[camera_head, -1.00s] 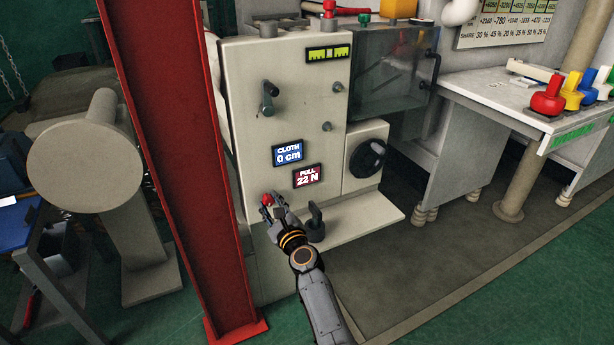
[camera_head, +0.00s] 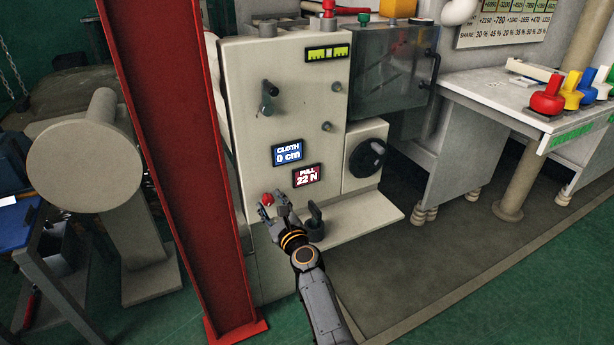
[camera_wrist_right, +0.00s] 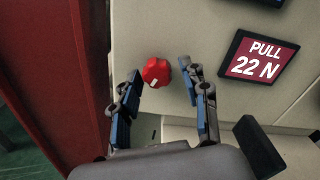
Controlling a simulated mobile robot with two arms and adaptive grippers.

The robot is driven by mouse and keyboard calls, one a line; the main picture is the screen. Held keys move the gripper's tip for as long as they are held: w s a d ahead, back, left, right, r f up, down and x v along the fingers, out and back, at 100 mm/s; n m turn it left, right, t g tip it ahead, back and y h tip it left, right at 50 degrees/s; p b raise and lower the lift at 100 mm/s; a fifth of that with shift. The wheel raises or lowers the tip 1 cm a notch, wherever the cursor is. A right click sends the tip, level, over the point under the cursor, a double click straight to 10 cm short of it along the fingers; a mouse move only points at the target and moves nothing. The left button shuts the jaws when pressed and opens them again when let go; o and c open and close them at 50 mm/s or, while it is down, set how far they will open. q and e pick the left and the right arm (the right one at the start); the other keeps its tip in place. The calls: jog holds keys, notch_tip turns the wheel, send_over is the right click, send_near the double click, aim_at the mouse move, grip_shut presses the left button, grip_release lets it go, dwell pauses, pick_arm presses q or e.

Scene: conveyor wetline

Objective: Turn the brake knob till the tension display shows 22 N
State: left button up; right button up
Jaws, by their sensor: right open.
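The red brake knob (camera_head: 267,199) sits low on the front of the pale machine. It also shows in the right wrist view (camera_wrist_right: 156,72), with a white mark on its lower part. The tension display (camera_head: 307,176) reads "PULL 22 N", and reads the same in the right wrist view (camera_wrist_right: 257,57). My right gripper (camera_head: 274,208) is at the knob. In the right wrist view its fingers (camera_wrist_right: 158,88) are open, one on each side of the knob, with a visible gap on both sides. My left gripper is not in view.
A blue display (camera_head: 287,151) reads "CLOTH 0 cm". A black handwheel (camera_head: 367,158) is on the right of the machine. A dark upright piece (camera_head: 316,220) stands on the ledge (camera_head: 360,218) beside my gripper. A red post (camera_head: 175,150) rises on the left.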

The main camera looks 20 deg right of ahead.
jog(key=shift+s+a+r, duration=0.1)
jog(key=shift+a, duration=0.15)
jog(key=shift+s, duration=0.3)
jog(key=shift+s+p, duration=0.55)
jog(key=shift+s, duration=0.35)
jog(key=shift+s+p, duration=0.3)
jog(key=shift+s, duration=0.6)
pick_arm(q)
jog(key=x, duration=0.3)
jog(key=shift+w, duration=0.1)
pick_arm(e)
jog(key=shift+s, duration=0.85)
